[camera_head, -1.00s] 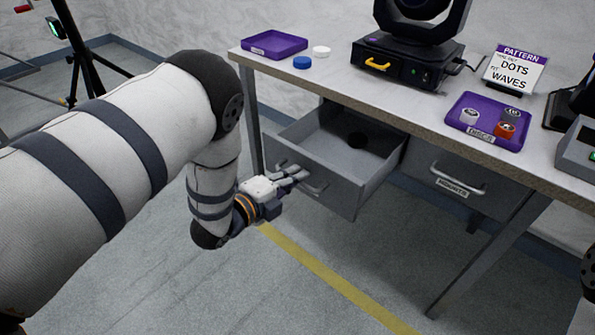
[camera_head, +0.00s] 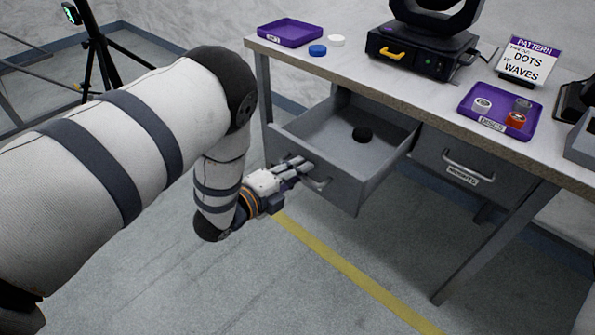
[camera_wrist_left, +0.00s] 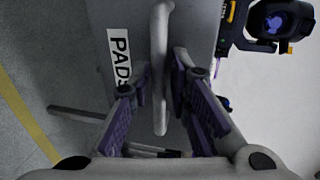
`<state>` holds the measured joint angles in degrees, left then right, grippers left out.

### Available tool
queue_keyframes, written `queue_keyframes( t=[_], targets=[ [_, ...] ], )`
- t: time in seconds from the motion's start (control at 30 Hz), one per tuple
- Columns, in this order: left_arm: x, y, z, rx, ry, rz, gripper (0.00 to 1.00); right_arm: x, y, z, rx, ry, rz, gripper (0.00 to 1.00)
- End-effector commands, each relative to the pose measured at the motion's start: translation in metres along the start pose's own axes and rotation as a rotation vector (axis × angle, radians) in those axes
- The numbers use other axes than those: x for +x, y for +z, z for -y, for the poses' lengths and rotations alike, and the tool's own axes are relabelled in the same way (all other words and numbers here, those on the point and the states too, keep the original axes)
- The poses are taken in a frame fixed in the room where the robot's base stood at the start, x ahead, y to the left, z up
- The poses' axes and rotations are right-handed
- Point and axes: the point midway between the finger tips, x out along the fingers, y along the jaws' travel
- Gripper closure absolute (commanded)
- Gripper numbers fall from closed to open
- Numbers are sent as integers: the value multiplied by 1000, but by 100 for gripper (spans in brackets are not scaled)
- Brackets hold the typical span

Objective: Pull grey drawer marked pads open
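The grey drawer marked PADS (camera_head: 376,183) stands well out from under the left part of the table. Its label (camera_wrist_left: 119,58) reads in the left wrist view, left of the bar handle (camera_wrist_left: 160,60). The handle also shows in the head view (camera_head: 322,184), partly hidden by my fingers. My left gripper (camera_head: 298,168) is at the drawer front. My right gripper is out of view.
A closed grey drawer (camera_head: 470,165) sits to the right. On the table (camera_head: 400,100) are two purple trays (camera_head: 290,34) (camera_head: 515,128), small caps (camera_head: 318,50), a black lamp unit (camera_head: 410,58) and a sign (camera_head: 527,60). The floor before the drawer is clear.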

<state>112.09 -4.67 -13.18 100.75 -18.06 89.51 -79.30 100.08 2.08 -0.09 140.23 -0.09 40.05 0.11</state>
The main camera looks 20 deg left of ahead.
Motion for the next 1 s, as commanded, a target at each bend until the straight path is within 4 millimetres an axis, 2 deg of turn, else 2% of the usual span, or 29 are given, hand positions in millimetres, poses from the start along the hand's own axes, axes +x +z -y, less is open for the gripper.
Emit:
queue_keyframes(
  t=[0.17, 0.27, 0.6, 0.7, 0.8, 1.0],
  targets=[
    [0, 0, 0, 0, 0, 0, 82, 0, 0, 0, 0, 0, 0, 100],
    [-8, 0, -1, 0, 2, 1, 82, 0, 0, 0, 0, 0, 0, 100],
    [-94, 0, -1, -1, 5, 3, 82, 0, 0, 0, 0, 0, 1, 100],
    [-110, 0, -1, 0, 3, 1, 82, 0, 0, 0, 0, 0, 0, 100],
    [-118, 0, 0, 0, 1, 1, 82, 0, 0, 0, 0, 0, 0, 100],
    [-120, 0, 0, 0, 0, 0, 82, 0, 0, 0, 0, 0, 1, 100]
  ],
)
